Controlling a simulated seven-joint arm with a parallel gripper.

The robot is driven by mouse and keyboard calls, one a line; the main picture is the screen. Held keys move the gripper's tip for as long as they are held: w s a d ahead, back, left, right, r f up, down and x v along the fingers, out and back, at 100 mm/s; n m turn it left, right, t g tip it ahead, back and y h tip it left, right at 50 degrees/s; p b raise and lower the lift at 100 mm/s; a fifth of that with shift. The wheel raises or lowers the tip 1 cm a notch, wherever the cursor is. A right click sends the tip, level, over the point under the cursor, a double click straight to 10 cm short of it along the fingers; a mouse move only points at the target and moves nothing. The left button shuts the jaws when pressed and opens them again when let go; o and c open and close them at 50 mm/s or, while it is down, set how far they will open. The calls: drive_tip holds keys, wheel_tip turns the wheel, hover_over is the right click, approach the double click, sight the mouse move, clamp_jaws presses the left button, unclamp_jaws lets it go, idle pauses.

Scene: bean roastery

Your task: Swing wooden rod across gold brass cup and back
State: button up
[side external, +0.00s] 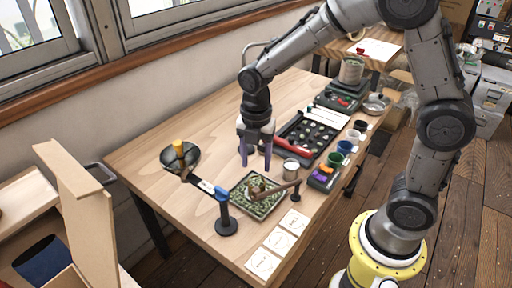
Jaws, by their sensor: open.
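A brown wooden rod (277,188) reaches from a small dark post at its right over a square tray (264,215) of green beans. Its left end is by a small pale and brown object on the beans; whether they touch is too small to tell. A gold-yellow piece (179,147) stands at a dark round pan (181,160) at the left; I cannot tell whether it is the brass cup. My gripper (256,163), with purple fingers, is open and empty above the table, behind the bean tray and apart from the rod.
A dark bar with a blue end (221,193) sits on a black post (226,224), left of the tray. White cards (278,241) lie in front. Bare table lies at the back left.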

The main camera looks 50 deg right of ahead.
drive_tip(key=shift+r, duration=2.1)
drive_tip(key=s+d+r+m+t, duration=0.35)
drive_tip(key=s+r, duration=0.45)
drive_tip(key=r, duration=0.3)
drive_tip(key=s+f+m+t, duration=0.2)
drive_tip(key=s+m, duration=0.8)
drive_tip(key=m, duration=0.8)
drive_tip(key=shift+s+d+f+m, duration=0.15)
drive_tip(key=shift+s+m, duration=0.05)
drive_tip(key=shift+m, duration=0.15)
